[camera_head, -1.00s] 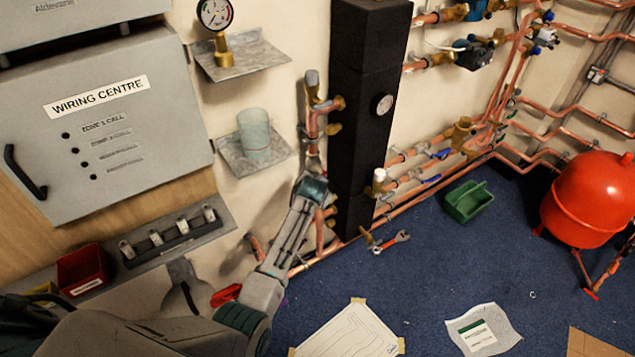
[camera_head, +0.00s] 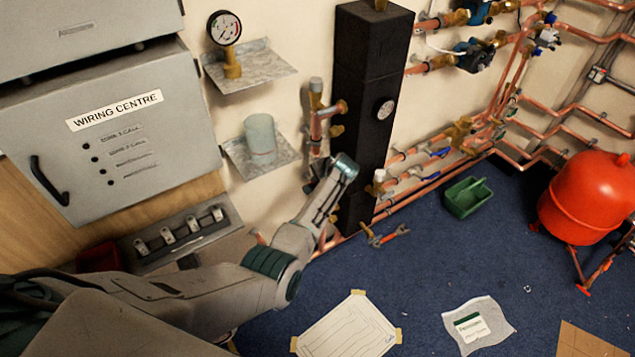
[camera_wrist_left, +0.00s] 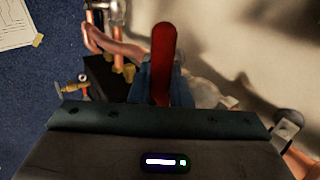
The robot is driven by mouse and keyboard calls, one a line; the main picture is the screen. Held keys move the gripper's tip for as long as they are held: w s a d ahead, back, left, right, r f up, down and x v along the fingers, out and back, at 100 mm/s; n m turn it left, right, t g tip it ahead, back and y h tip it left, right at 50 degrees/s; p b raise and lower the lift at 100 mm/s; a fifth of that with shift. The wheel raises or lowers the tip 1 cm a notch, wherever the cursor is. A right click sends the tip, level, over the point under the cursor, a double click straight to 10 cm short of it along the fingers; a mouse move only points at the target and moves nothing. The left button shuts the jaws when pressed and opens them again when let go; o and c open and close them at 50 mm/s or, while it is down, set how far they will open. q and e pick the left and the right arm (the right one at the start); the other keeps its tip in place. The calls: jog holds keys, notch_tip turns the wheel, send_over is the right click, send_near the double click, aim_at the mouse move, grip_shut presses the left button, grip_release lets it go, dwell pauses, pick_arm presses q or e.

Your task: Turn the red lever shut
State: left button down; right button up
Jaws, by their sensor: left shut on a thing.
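The red lever (camera_wrist_left: 164,48) stands out long and narrow in the left wrist view, with its lower end between the bluish fingers of my left gripper (camera_wrist_left: 161,86). The gripper is shut on it. In the head view my left arm reaches in from the left to the copper pipework (camera_head: 316,122) beside the black column. There my own wrist hides the lever and most of the fingers. My right gripper is in neither view.
The tall black column (camera_head: 366,130) stands just right of my left wrist. A shelf with a grey cup (camera_head: 260,136) and a pressure gauge (camera_head: 224,30) are on the wall to the left. A red tank (camera_head: 585,195) and green tray (camera_head: 467,197) stand on the open blue floor.

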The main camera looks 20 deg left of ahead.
pick_arm(q)
jog(key=shift+w+r, duration=0.1)
jog(key=shift+r, duration=0.1)
dwell(0.3)
jog(key=c, duration=1.4)
grip_release()
jog(key=v, duration=1)
jog(key=shift+d+r+b, duration=0.3)
jog(key=shift+b, duration=0.1)
